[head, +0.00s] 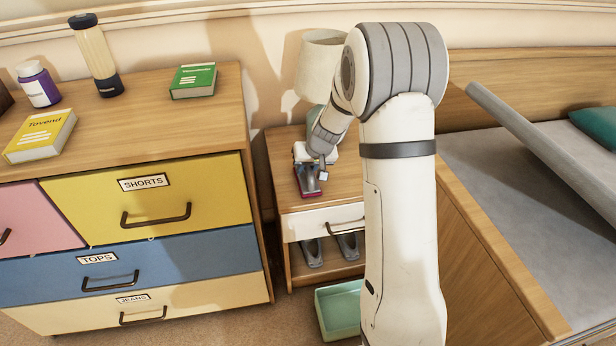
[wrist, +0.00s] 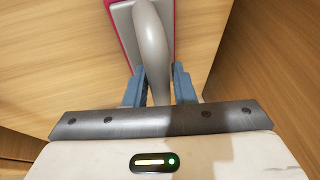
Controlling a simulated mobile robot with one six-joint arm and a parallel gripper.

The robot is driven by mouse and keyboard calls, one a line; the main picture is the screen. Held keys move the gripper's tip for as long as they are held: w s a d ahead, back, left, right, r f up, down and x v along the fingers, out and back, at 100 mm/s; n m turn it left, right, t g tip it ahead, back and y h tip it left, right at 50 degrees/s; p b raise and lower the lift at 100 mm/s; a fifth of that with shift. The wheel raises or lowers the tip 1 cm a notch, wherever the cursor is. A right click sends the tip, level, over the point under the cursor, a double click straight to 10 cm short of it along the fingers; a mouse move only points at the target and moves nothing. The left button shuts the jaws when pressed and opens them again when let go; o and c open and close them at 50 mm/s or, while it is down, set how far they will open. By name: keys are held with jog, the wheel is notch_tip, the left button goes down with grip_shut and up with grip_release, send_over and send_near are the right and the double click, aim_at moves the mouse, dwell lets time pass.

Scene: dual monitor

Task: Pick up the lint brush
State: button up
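The lint brush, with a grey handle and a red-pink edged head, lies on the wooden nightstand top; its head (head: 308,182) shows just in front of my gripper (head: 323,168) in the head view. In the wrist view the grey handle (wrist: 152,45) runs down between the two blue fingers of my gripper (wrist: 158,84). The fingers stand one on each side of the handle, very close to it. I cannot tell whether they press on it. The handle's lower end is hidden by the gripper body.
The nightstand (head: 345,183) stands between a dresser (head: 185,138) and a bed (head: 545,170). A lamp (head: 322,62) is at its back. Grey shoes (head: 311,251) sit on its lower shelf. A green bin (head: 338,308) is on the floor in front.

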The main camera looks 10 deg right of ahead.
grip_shut()
jog(key=shift+r, duration=0.15)
notch_tip(320, 180, up, 10)
jog(key=p, duration=0.3)
jog(key=shift+c, duration=1)
grip_release()
grip_shut()
jog(key=shift+p, duration=0.35)
